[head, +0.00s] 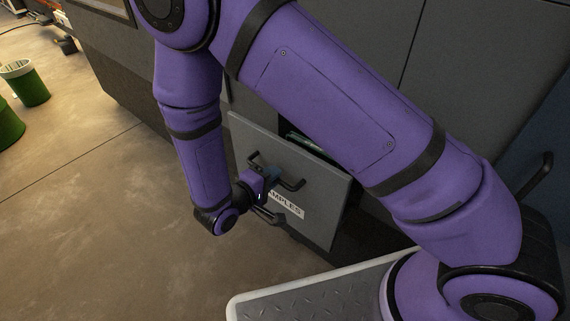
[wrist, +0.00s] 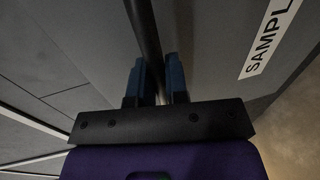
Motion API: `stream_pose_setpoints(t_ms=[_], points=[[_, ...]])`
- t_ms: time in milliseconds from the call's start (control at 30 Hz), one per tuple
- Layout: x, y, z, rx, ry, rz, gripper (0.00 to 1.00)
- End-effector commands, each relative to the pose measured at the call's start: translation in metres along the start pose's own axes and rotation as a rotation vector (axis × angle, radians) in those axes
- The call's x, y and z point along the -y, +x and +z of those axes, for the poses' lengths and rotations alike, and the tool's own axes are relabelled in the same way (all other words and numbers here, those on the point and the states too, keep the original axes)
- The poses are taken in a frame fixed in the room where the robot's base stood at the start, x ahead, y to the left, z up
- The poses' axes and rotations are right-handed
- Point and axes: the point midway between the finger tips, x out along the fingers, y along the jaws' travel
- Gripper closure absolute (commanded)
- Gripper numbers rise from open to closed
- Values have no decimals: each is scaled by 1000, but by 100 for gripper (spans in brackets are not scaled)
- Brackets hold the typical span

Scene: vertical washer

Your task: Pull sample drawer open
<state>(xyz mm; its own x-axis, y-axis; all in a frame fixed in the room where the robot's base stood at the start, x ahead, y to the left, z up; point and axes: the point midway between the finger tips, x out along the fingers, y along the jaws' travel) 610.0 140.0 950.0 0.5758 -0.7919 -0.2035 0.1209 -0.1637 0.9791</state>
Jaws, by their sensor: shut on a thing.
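The sample drawer (head: 330,215) is a grey drawer with a white label reading "SAMPLES" in part (head: 286,205). It stands partly open, with its front out from the cabinet and some contents showing in the gap behind it. My gripper (head: 270,176) is at the drawer's dark bar handle (head: 292,184). In the wrist view, the two blue fingers (wrist: 158,82) are on either side of the dark handle bar (wrist: 145,35), shut on it. The label (wrist: 268,40) shows at the upper right there. My arm hides part of the drawer's top and the cabinet.
Grey cabinet fronts (head: 460,70) stand behind, with another dark handle (head: 536,180) at right. My base is at the bottom. Green bins (head: 25,85) stand on the floor at far left. The floor (head: 100,200) left of the drawer is clear.

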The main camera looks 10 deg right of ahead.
Motion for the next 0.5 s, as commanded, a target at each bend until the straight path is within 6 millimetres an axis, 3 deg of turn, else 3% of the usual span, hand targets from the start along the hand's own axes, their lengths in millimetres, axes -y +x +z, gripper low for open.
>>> stream_pose_setpoints(t_ms=[200, 500], points=[[7, -32, 0, -2, -1, -1, 100], [12, -54, 1, 0, -2, 0, 100]])
